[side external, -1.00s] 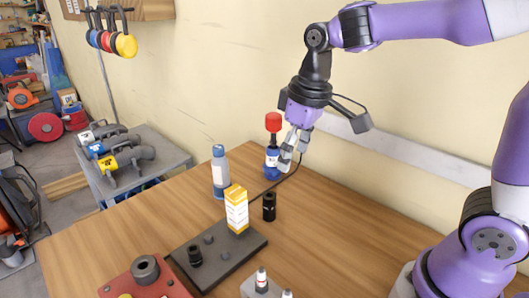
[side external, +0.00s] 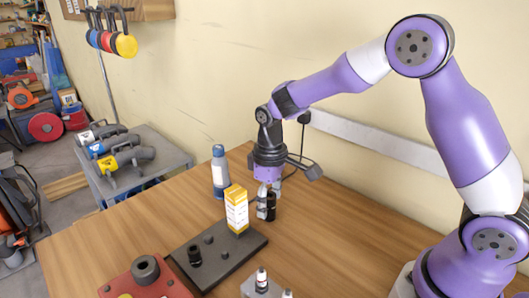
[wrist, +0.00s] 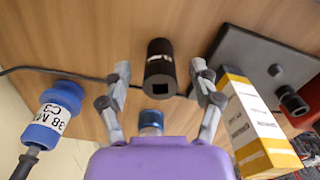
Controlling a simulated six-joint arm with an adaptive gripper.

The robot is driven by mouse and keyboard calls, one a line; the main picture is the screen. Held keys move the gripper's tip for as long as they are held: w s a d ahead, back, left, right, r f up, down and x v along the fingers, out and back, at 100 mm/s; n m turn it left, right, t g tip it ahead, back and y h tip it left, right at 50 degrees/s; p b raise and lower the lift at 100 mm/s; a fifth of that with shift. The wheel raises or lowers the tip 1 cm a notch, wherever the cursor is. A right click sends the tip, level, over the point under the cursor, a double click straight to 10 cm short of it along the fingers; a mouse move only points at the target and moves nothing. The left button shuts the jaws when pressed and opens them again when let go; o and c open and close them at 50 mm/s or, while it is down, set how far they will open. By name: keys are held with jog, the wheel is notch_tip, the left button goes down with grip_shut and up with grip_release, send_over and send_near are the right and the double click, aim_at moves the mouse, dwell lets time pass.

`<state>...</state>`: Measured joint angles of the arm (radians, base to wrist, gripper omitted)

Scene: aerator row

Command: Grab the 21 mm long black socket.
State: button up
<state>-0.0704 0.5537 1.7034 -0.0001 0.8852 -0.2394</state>
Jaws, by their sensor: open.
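A black socket (wrist: 160,70) with a pale band and a square drive hole stands upright on the table in the wrist view. In the side view it shows as a dark cylinder (side external: 270,206) just right of the yellow and white box. My gripper (wrist: 163,75) is open, with a finger to the left and a finger to the right of the socket. In the side view my gripper (side external: 267,205) is low at the socket, partly hiding it. Contact with the socket cannot be told. The size marking is not readable.
The yellow and white box (side external: 236,209) stands close to the left of my gripper, on a dark plate (side external: 219,259) with a shorter black socket (side external: 194,255). A blue bottle (side external: 219,172) stands behind. A blue labelled tool (wrist: 55,118) shows in the wrist view.

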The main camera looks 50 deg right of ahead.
jog(key=shift+f, duration=0.8)
grip_shut()
jog(key=shift+r, duration=0.1)
